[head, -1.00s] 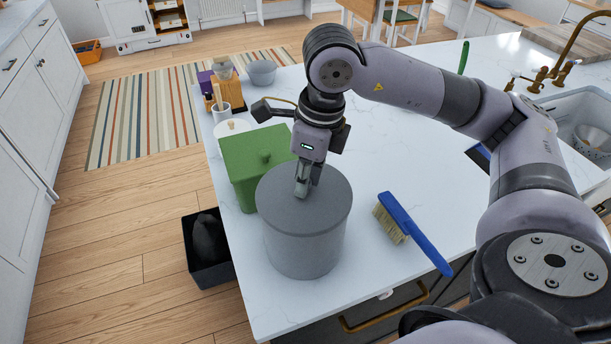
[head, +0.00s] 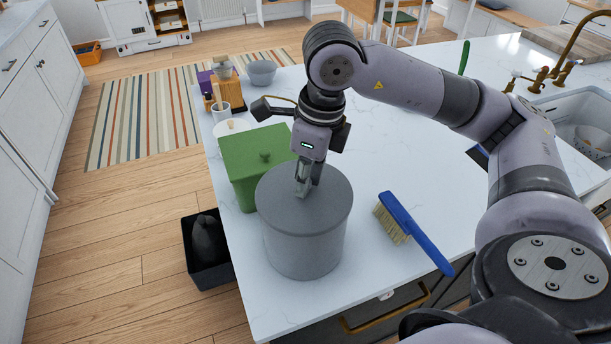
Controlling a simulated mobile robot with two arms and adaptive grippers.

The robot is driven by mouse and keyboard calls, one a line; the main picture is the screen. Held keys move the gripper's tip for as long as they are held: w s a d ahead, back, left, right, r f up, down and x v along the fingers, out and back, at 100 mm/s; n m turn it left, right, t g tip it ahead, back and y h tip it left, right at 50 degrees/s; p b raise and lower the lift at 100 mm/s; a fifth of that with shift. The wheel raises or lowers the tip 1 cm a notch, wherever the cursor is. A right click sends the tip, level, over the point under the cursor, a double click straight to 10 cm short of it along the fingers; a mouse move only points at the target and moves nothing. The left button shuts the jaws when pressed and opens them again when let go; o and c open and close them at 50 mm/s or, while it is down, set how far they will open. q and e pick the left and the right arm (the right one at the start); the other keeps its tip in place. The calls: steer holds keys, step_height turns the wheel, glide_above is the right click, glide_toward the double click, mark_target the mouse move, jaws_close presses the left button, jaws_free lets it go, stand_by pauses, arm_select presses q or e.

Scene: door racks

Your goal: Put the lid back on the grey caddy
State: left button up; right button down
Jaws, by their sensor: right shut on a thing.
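The grey caddy (head: 303,255) is a round tub standing upright near the left front corner of the white worktop. Its grey round lid (head: 325,212) lies over the caddy's top and looks level. Whether it is fully seated all round cannot be told. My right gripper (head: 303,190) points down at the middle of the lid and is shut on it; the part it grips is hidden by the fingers. My left gripper is not in view.
A green lidded caddy (head: 245,178) stands close behind the grey one, to the left. A blue brush (head: 410,230) lies to the right. A dark bin (head: 207,262) stands on the floor by the worktop's left edge. The worktop centre is clear.

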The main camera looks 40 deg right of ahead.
stand_by(0.4)
steer(key=c, duration=1.3)
jaws_free()
steer(key=shift+c, duration=0.2)
steer(key=shift+o, duration=0.2)
steer(key=o, duration=0.4)
steer(key=shift+o, duration=0.2)
steer(key=shift+r+p, duration=2.25)
steer(key=shift+r, duration=1.25)
